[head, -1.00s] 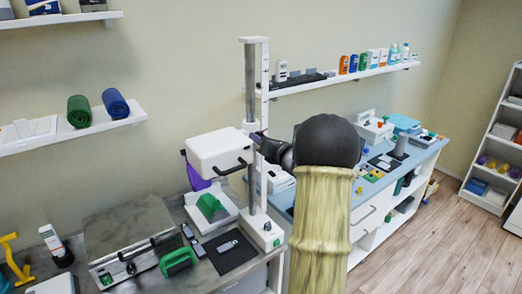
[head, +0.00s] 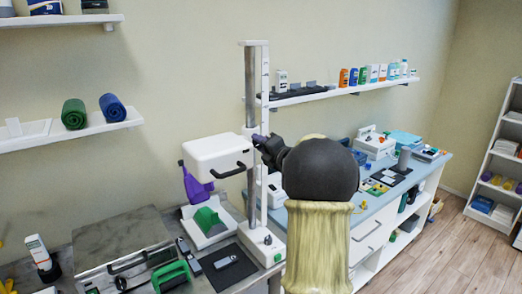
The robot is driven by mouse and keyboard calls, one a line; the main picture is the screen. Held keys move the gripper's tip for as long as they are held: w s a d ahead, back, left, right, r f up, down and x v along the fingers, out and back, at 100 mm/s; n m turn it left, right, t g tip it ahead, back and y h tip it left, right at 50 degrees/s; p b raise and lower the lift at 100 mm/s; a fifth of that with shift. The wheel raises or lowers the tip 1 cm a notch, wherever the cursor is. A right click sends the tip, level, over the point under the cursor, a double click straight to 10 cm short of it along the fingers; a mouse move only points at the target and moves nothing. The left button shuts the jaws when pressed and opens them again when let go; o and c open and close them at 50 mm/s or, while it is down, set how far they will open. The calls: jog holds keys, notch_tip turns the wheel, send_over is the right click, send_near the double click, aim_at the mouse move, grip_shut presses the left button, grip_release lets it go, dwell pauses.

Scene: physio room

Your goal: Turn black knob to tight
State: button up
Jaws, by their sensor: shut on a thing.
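A white box-shaped head (head: 213,156) with a black handle is mounted on a grey upright column (head: 251,85) with a white base. My gripper (head: 258,139) is at the column, just right of the white head, level with its upper part. The black knob cannot be made out; my fingers and dark wrist cover that spot. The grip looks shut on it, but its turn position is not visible. My arm comes in from the lower right.
A purple item (head: 195,184) hangs below the white head's left side. A green wedge (head: 207,219) on a white tray and a dark mat (head: 228,265) lie near the column base. A blue-topped counter (head: 400,185) stands at right. A wall shelf (head: 335,92) is above it.

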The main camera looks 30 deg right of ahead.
jog(key=shift+d+f+m+p, duration=0.1)
jog(key=shift+m+p, duration=3.1)
jog(key=shift+m, duration=7)
jog(key=shift+f, duration=0.1)
jog(key=o, duration=1)
jog(key=shift+s, duration=0.1)
jog(key=s+b, duration=0.1)
jog(key=s, duration=0.4)
jog(key=s+b, duration=0.2)
jog(key=s, duration=0.4)
jog(key=s+b, duration=0.2)
jog(key=s, duration=0.4)
jog(key=shift+s+d, duration=0.15)
jog(key=shift+d, duration=0.1)
